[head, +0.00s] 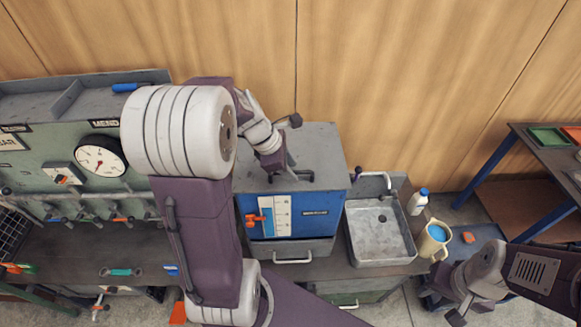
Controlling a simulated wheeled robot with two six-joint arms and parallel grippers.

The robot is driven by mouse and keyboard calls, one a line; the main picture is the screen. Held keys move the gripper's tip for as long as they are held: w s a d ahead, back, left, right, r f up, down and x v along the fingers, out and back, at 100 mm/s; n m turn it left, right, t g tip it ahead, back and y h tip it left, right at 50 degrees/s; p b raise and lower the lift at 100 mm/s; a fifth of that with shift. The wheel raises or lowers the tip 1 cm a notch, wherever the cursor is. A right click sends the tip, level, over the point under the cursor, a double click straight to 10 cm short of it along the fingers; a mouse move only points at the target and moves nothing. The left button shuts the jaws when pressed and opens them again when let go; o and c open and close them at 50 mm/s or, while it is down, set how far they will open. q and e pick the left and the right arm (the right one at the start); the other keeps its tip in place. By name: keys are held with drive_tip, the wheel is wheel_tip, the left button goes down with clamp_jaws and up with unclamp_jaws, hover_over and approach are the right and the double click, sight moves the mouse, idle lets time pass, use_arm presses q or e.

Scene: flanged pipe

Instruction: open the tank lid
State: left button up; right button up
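The tank (318,222) is a blue box with a level gauge and an orange valve on its front. Its flat grey lid (318,145) lies closed on top. A dark handle (306,176) shows near the lid's front edge, partly hidden. My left gripper (282,168) points down over the lid, close beside the handle; I cannot tell whether it touches it or how its fingers stand.
A metal sink (380,236) with a tap stands right of the tank. A yellow jug (434,240) and a white bottle (417,202) stand beyond it. A gauge panel (60,150) fills the left. A wooden wall (400,80) stands behind.

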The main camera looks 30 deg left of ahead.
use_arm(q)
drive_tip(key=shift+w+a+f, duration=0.15)
drive_tip(key=shift+w+f, duration=0.05)
drive_tip(key=shift+f, duration=0.05)
clamp_jaws()
idle(1.3)
